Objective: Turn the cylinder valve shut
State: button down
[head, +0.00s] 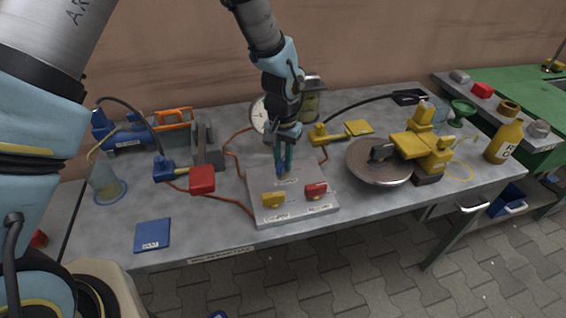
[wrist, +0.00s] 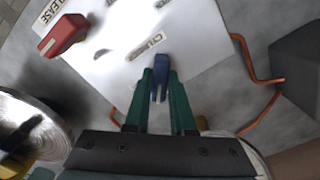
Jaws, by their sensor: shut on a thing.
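A light grey valve panel (head: 295,210) lies on the metal bench, with a blue, a yellow and a red valve handle on it. The blue handle (wrist: 160,75) stands beside a label (wrist: 147,46) that starts "CYLIN", so it is the cylinder valve. My gripper (wrist: 160,92) has its green fingers shut on the blue handle, one on each side. In the head view my gripper (head: 284,166) reaches down onto the back of the panel and hides most of the blue handle.
The yellow handle (head: 272,199) and red handle (head: 316,190) stand at the panel's front. A round metal disc (head: 365,176) with yellow parts is close on the right. A red block (head: 202,180), a grey block (head: 208,150) and copper pipes (wrist: 262,112) flank the panel. A gauge (head: 258,115) stands behind.

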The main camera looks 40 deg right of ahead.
aim_at(283, 161)
jog(key=m, duration=0.5)
jog(key=shift+m, duration=2.5)
jog(key=c, duration=0.8)
grip_release()
jog(key=shift+o, duration=0.2)
notch_tip(283, 161, up, 11)
jog(key=b, duration=0.2)
jog(key=shift+f, duration=0.1)
